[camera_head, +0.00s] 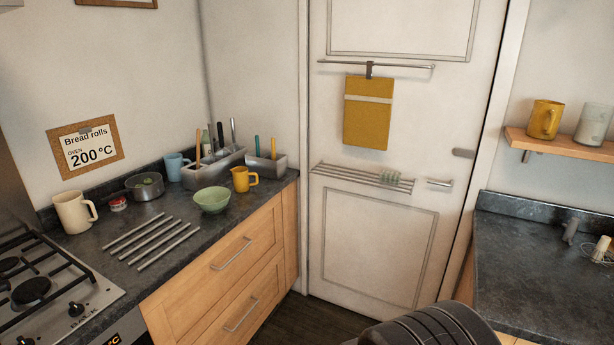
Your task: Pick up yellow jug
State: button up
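A small yellow jug (241,180) stands upright on the dark left counter, near its right end, with its handle to the right. It is just right of a green bowl (212,200) and in front of a grey utensil holder (267,167). A larger yellow mug or jug (543,120) stands on the wooden wall shelf at the right. A dark rounded part of my arm shows at the bottom edge. My gripper's fingers are not in view.
The left counter (100,262) also holds a cream jug (73,212), a pot (145,187), a blue mug (175,166), metal rods (150,240) and a gas hob (45,290). A door (340,240) with rails stands behind. The right counter (530,260) is mostly clear.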

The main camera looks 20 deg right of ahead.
aim_at(240, 175)
jog(key=i+z, duration=0.1)
jog(key=i, duration=0.4)
jog(key=i+j+z, duration=0.1)
jog(key=i, duration=0.45)
jog(key=i+j, duration=0.1)
jog(key=i, duration=0.4)
jog(key=i+j+z, duration=0.15)
jog(key=i, duration=0.35)
jog(key=i+j+z, duration=0.1)
jog(key=i, duration=0.4)
